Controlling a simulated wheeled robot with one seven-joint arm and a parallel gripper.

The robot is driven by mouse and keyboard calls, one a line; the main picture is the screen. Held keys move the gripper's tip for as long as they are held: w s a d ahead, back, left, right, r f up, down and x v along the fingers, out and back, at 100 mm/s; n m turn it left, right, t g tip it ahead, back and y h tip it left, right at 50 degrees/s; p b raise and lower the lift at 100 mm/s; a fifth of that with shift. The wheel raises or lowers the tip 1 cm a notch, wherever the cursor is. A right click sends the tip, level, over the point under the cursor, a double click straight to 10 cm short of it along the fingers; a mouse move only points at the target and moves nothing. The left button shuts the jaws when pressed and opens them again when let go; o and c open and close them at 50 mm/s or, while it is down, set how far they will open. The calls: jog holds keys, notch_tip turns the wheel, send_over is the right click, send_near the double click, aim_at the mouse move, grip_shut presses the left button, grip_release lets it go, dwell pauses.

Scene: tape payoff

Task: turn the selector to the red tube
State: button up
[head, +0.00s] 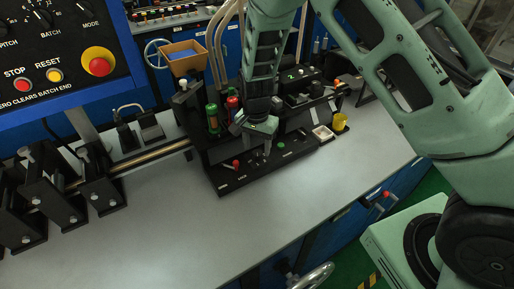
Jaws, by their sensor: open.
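A red tube (232,103) and a green tube (212,121) stand at the back left of a black bench unit (228,184). A small lever with a red knob (236,164) sits on the unit's front ledge, in front of the tubes; it may be the selector, but its labels are too small to read. My gripper (257,153) is open and points down over the ledge, just right of the red knob and apart from it as far as I can tell. My gripper and wrist hide part of the unit behind them. I see nothing held between the fingers.
A green button (281,145) is on the ledge to the right. Black brackets (100,180) and a rail stand left. The grey bench top (190,235) is clear in front.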

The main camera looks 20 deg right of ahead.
aim_at(257, 155)
jog(key=shift+f, duration=1.25)
jog(key=c, duration=1)
jog(key=shift+o, duration=0.2)
jog(key=n+b, duration=0.2)
jog(key=n, duration=0.4)
jog(key=shift+n, duration=0.3)
jog(key=n+b, duration=0.1)
jog(key=n, duration=0.4)
